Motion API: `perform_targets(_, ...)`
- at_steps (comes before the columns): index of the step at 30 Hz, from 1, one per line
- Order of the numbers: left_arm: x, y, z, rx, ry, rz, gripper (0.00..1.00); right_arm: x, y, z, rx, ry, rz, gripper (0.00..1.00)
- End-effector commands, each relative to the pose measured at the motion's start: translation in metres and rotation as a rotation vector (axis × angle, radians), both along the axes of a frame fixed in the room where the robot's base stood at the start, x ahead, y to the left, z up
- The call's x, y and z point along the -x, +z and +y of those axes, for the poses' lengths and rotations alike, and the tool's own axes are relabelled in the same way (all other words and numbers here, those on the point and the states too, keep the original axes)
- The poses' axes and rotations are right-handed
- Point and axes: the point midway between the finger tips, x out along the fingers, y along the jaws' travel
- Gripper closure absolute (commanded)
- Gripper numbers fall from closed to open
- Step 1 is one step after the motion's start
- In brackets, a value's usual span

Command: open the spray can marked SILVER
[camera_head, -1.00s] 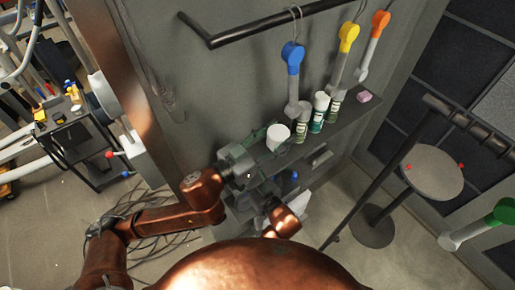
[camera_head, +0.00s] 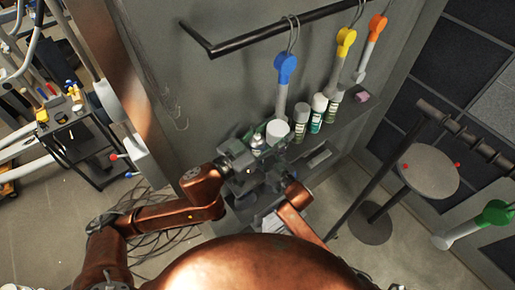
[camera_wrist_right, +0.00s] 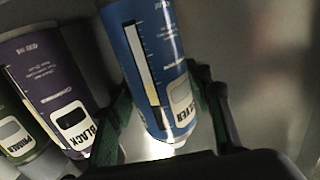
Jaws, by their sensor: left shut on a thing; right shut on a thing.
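The SILVER spray can (camera_wrist_right: 150,65) is blue with a white label and fills the middle of the right wrist view. The fingers of my right gripper (camera_wrist_right: 165,115) are shut on it, one on each side. In the head view my right gripper is largely hidden among the dark parts beside the left one. My left gripper (camera_head: 257,152) is shut near the shelf's left end. A small silvery object (camera_head: 257,143) shows at its fingertips; I cannot tell whether it is the can's top or its cap.
A purple BLACK can (camera_wrist_right: 50,85) and a green PRIMER can (camera_wrist_right: 18,130) stand beside the SILVER can. Coloured tools hang from a rail (camera_head: 265,36) above. A round stand (camera_head: 428,170) is at the right.

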Motion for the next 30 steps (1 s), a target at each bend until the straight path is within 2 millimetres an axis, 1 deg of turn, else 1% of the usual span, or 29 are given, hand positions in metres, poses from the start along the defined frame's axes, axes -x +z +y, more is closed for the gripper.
perform_targets(5, 0.0, 0.0, 0.0, 0.0, 0.0, 0.0, 0.85, 0.0, 0.002, 0.0, -0.002, 0.001, -0.004, 1.0)
perform_targets(8, 0.0, -0.002, 0.0, 0.0, 0.0, 0.0, 0.85, 0.0, -0.001, 0.0, -0.002, 0.0, -0.002, 1.0)
perform_targets(9, 0.0, -0.002, 0.0, 0.0, 0.0, 0.0, 0.85, 0.0, -0.003, 0.0, 0.0, 0.0, 0.0, 0.54)
perform_targets(15, 0.0, -0.002, 0.0, 0.0, 0.0, 0.0, 0.85, 0.0, -0.002, 0.0, 0.0, 0.0, 0.0, 0.4)
perform_targets(17, 0.0, -0.002, 0.0, 0.0, 0.0, 0.0, 0.85, 0.0, -0.002, 0.0, -0.001, 0.0, 0.001, 0.37)
perform_targets(26, 0.0, 0.0, 0.0, 0.0, 0.0, 0.0, 0.85, 0.0, 0.001, 0.0, -0.001, 0.0, -0.001, 0.37)
perform_targets(30, 0.0, -0.003, 0.0, 0.0, 0.0, 0.0, 0.85, 0.012, -0.001, -0.009, 0.0, -0.001, 0.0, 0.37)
